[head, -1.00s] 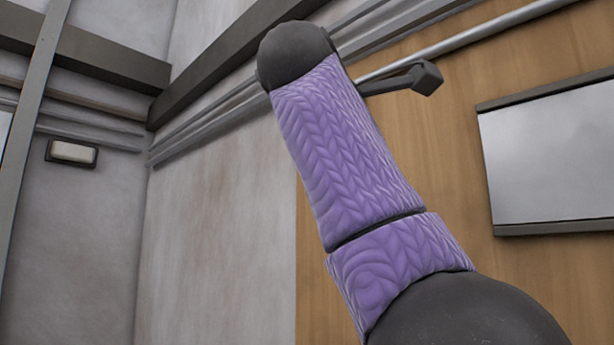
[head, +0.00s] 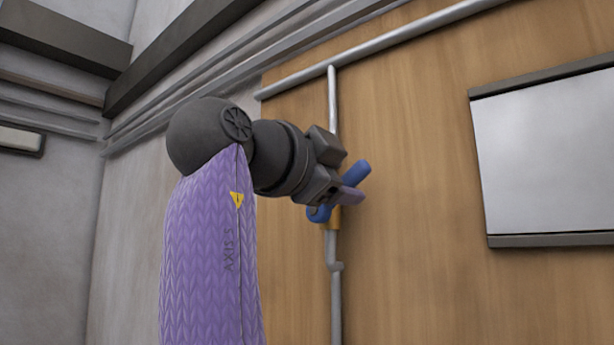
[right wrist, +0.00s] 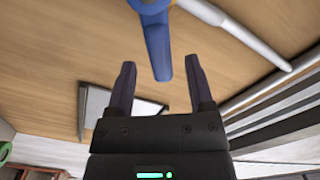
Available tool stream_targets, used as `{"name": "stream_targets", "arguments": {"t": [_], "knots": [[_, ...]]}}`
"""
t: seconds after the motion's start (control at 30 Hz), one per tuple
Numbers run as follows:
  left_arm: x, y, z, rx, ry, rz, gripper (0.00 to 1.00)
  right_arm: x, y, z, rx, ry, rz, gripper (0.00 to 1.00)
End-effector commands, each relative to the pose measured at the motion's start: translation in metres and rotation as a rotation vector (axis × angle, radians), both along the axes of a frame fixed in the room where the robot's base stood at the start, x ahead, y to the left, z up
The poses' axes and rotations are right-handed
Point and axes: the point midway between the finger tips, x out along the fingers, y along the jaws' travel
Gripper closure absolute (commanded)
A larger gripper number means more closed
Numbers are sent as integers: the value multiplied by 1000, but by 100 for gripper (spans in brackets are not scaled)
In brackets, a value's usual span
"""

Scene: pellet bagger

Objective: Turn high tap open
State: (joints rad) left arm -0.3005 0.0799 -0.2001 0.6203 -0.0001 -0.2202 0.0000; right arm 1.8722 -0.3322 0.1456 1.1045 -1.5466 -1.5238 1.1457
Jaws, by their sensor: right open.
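The high tap has a blue lever handle (head: 355,176) and a brass-coloured body (head: 333,217) on a thin vertical pipe (head: 334,285) on the wooden wall. My right gripper (head: 348,180) is up at the tap, and its fingers partly cover the handle in the head view. In the right wrist view the blue handle (right wrist: 159,45) reaches down between the two open fingertips of my right gripper (right wrist: 160,78). A gap shows on both sides of the handle, and I cannot tell if anything touches. My left gripper is not in view.
A horizontal pipe (head: 420,36) runs along the top of the wooden panel (head: 430,200). A grey framed board (head: 550,150) hangs to the right of the tap. The panel between tap and board is clear.

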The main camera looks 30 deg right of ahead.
Motion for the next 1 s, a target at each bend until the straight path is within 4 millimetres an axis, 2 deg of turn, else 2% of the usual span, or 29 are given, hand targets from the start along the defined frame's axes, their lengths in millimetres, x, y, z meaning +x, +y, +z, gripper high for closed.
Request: {"name": "stream_targets", "arguments": {"t": [0.1, 0.2, 0.47, 0.77, 1.0], "knots": [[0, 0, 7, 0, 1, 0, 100, 7, -18, 2, 2, 1, -1, 32], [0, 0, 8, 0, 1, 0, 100, 11, -25, 1, 0, 1, 1, 32], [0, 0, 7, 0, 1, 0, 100, 11, -27, 0, -1, 2, 1, 34], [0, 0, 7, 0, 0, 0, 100, 11, -26, 0, -1, 2, 1, 98], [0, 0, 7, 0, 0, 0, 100, 11, -26, 0, -1, 2, 1, 100]]}}
